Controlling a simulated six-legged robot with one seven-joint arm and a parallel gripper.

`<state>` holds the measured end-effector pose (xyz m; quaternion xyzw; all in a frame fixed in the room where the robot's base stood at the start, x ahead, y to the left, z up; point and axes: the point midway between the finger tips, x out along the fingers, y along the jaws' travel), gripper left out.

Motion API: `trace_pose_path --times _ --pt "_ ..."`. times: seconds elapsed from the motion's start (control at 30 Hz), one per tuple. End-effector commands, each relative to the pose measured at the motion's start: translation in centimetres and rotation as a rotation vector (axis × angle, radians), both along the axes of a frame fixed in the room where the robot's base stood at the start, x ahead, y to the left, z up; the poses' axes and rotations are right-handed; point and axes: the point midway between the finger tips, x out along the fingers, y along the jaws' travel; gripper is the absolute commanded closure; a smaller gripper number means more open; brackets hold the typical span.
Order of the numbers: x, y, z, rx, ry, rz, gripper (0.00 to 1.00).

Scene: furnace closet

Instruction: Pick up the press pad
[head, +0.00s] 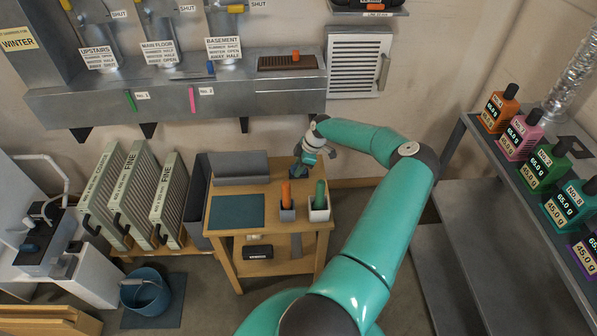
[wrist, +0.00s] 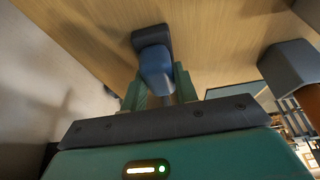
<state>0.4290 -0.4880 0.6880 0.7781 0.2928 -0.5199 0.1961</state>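A blue handle on a dark block, which I take to be the press pad (wrist: 154,62), stands on the wooden bench top in the wrist view. In the head view it is a small dark blue shape (head: 297,173) near the bench's back right, partly hidden by my gripper (head: 303,160). In the wrist view the green fingers of my gripper (wrist: 162,85) flank the blue handle closely on both sides. Whether they touch it is not clear. The dark block seems to rest on the wood.
The wooden bench (head: 258,222) also holds a blue mat (head: 237,211), a grey angled piece (head: 240,168), and orange (head: 286,194) and green (head: 319,193) handled items in holders close in front of my gripper. A shelf of coloured bottles (head: 545,165) stands right. A metal duct ledge (head: 180,98) runs behind.

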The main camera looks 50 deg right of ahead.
Motion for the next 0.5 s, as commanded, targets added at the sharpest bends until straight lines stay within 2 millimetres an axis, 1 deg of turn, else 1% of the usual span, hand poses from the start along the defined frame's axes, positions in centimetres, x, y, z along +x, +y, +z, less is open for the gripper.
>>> trace_pose_path --times 0.03,0.1,0.13,0.17,0.37,0.47,0.5 --pt "0.0 0.0 0.0 0.0 0.0 0.0 0.81" --pt "0.0 0.0 0.0 0.0 0.0 0.0 0.95" --pt "0.0 0.0 0.0 0.0 0.0 0.0 0.96" --pt "0.0 0.0 0.0 0.0 0.0 0.0 1.0" --pt "0.0 0.0 0.2 0.0 0.0 0.0 1.0" --pt "0.0 -0.1 0.9 -0.002 -0.001 0.0 1.0" --pt "0.0 -0.1 1.4 -0.003 0.0 0.001 1.0"
